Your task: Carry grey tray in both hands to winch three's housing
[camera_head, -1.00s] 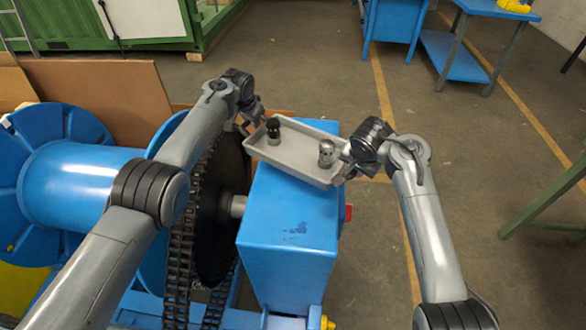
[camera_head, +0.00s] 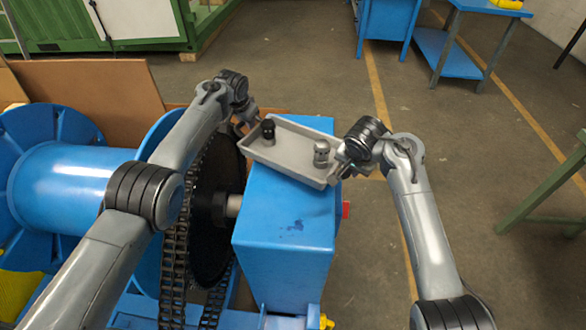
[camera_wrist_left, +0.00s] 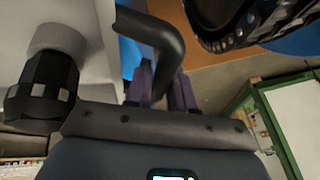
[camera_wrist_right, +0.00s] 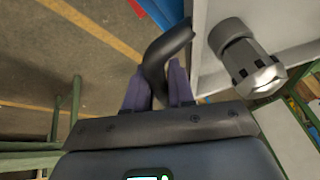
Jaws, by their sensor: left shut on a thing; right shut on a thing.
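The grey tray (camera_head: 290,152) is over the far end of the top of the blue housing (camera_head: 287,215); I cannot tell whether it touches. A black-topped fitting (camera_head: 268,131) stands at its left and a silver-grey fitting (camera_head: 321,153) at its right. My left gripper (camera_head: 244,122) is shut at the tray's left end; the left wrist view shows its fingers on a dark curved handle (camera_wrist_left: 160,40). My right gripper (camera_head: 346,166) is shut at the right end, on a similar dark handle (camera_wrist_right: 165,50) in the right wrist view.
A black sprocket with a chain (camera_head: 175,265) and a blue drum (camera_head: 75,185) stand left of the housing. A red part (camera_head: 346,209) sticks out on the housing's right. A blue bench (camera_head: 450,60) stands at the back, a green frame (camera_head: 545,195) at right. The floor between is clear.

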